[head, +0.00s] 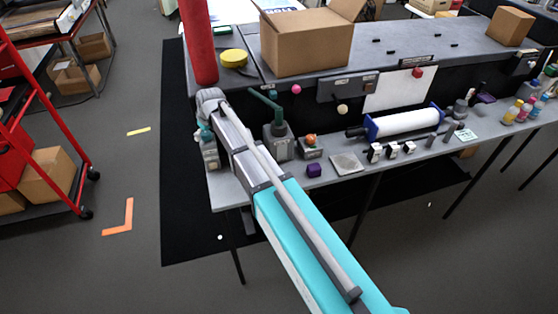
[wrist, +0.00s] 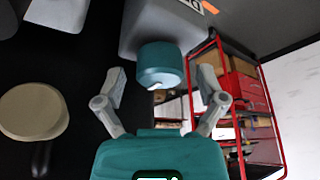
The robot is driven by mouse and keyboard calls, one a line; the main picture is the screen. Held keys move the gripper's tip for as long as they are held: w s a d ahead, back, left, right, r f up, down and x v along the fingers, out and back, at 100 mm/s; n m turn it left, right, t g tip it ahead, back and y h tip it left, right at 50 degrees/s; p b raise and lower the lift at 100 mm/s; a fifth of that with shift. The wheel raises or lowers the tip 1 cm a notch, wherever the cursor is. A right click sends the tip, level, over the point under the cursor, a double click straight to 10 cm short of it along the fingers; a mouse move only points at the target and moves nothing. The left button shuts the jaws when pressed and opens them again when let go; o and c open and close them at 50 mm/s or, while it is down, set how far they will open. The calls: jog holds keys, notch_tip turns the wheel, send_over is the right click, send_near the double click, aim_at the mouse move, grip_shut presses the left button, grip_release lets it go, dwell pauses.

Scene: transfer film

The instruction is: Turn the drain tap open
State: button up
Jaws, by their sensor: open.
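My gripper is open in the wrist view (wrist: 162,82), with one finger on each side of a round teal knob. The teal knob (wrist: 160,68) stands in front of a grey body (wrist: 150,25); I cannot tell whether the fingers touch it. No part is clearly marked as the drain tap. In the head view my arm reaches to the table's left end, where a small grey unit with a pale label (head: 210,152) stands below the arm's end; the fingertips cannot be made out there.
A cream disc (wrist: 33,110) is left of my gripper in the wrist view. On the table (head: 232,197) are an orange-knobbed unit (head: 310,148), a purple cube (head: 314,170) and a white roller (head: 406,123). A red column (head: 198,45) rises behind. A red rack (head: 30,110) stands left.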

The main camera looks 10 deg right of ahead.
jog(key=shift+n+g+y, duration=0.3)
jog(key=shift+n, duration=0.6)
jog(key=shift+r, duration=0.2)
jog(key=p+v, duration=1.3)
jog(key=v, duration=0.1)
jog(key=s+d+f+m+g+h+b, duration=0.1)
jog(key=s+d+f+m+b, duration=0.2)
jog(key=s+d, duration=0.5)
jog(key=s+d+f+m+g+h+b, duration=0.1)
jog(key=s+d+f+m+b, duration=0.3)
jog(key=s+d, duration=0.5)
jog(key=shift+s+d+f+h+b, duration=0.3)
jog(key=shift+d+f+b, duration=0.55)
jog(key=shift+f, duration=1)
jog(key=shift+a, duration=0.1)
jog(key=s+d+f+m+g+b, duration=0.1)
jog(key=s+d+f+m+b, duration=0.1)
jog(key=s, duration=0.3)
jog(key=shift+s+d+f+m+h+b, duration=0.2)
jog(key=shift+d+m+h+b, duration=0.15)
jog(key=shift+d, duration=0.55)
